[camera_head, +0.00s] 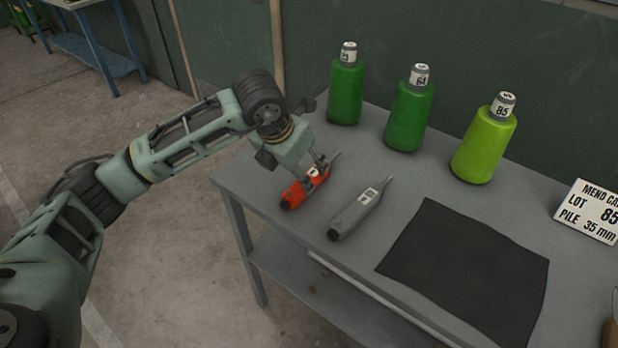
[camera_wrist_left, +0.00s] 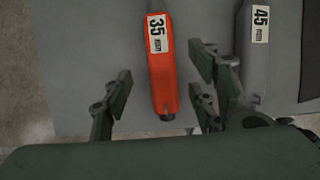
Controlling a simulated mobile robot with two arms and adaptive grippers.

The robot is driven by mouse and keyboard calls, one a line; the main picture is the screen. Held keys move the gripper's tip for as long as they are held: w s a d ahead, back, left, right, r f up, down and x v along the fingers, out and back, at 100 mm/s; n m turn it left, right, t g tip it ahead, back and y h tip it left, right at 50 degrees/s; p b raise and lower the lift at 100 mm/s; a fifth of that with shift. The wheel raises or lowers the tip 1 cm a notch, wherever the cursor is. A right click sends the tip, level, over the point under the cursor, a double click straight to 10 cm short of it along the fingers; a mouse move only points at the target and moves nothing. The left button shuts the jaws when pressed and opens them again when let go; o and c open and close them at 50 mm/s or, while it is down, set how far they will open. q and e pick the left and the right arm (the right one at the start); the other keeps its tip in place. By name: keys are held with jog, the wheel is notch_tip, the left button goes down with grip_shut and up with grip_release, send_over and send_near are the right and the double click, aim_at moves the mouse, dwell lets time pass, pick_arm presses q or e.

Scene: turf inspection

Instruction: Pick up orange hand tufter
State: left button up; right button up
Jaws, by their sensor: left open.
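The orange hand tufter (camera_head: 294,194) lies on the grey table near its left edge. In the left wrist view the orange hand tufter (camera_wrist_left: 162,75) bears a label reading 35. My left gripper (camera_head: 321,172) is at the tufter, with its fingers over it in the head view. In the left wrist view the left gripper (camera_wrist_left: 163,88) is open, with fingers on either side of the tufter and gaps visible. I cannot tell its exact height above the table. My right gripper is not in view.
A grey hand tufter (camera_head: 357,214) lies close by to the right; its label reads 45 in the wrist view (camera_wrist_left: 259,50). A dark mat (camera_head: 465,270) lies further right. Green cones (camera_head: 346,92) stand along the back, and a sign (camera_head: 590,212) stands at the right.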

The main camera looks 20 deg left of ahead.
aim_at(307, 175)
pick_arm(q)
jog(key=x, duration=0.2)
jog(key=p+x, duration=0.1)
jog(key=x, duration=0.1)
jog(key=shift+w+d+r, duration=0.1)
jog(key=shift+w+d, duration=0.1)
jog(key=shift+w+f, duration=0.15)
jog(key=shift+f, duration=0.2)
jog(key=c, duration=1.3)
jog(key=shift+r, duration=0.1)
grip_shut()
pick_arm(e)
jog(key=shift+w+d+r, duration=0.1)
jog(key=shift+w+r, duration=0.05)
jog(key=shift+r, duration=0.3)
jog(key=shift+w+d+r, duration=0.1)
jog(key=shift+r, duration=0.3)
